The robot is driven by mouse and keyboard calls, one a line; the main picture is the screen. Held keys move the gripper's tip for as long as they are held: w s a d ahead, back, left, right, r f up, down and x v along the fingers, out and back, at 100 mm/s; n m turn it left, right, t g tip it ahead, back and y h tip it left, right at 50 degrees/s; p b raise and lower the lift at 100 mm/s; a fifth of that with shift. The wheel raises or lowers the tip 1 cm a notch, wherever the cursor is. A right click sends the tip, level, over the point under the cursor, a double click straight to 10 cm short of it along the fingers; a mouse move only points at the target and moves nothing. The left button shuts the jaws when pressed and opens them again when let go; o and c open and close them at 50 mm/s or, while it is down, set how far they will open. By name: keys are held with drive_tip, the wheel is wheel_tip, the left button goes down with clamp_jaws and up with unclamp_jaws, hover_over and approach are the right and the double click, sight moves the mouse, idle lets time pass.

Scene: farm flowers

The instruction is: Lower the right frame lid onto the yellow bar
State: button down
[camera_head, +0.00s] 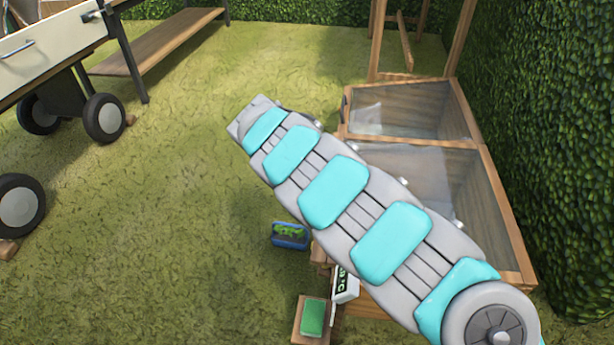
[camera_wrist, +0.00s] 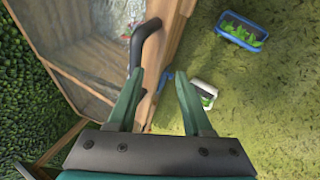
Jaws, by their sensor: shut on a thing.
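The wooden cold frame (camera_head: 515,235) stands at the right by the hedge, with glazed panels over two bays. The near glazed panel (camera_head: 462,180) is partly covered by my arm; I cannot tell how far it is tilted. In the wrist view a wooden edge with a glazed panel (camera_wrist: 85,60) fills the left side, with a dark curved handle (camera_wrist: 148,42) on it. My gripper (camera_wrist: 160,90) is at this edge, its left finger against the handle, holding the lid by it; the exact contact is partly hidden. I see no yellow bar. My gripper is hidden in the head view.
A blue tray of green plants (camera_head: 290,235) lies on the grass beside the frame. A white labelled box (camera_head: 346,285) and a green block (camera_head: 312,318) on a wooden stand are close by. A wheeled cart (camera_head: 50,50) is at upper left. Grass between is clear.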

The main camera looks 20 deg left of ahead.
drive_tip(key=w+p+v, duration=0.1)
drive_tip(key=p+v, duration=0.1)
drive_tip(key=v, duration=1.1)
drive_tip(key=shift+a+r, duration=0.2)
drive_tip(key=shift+r, duration=0.2)
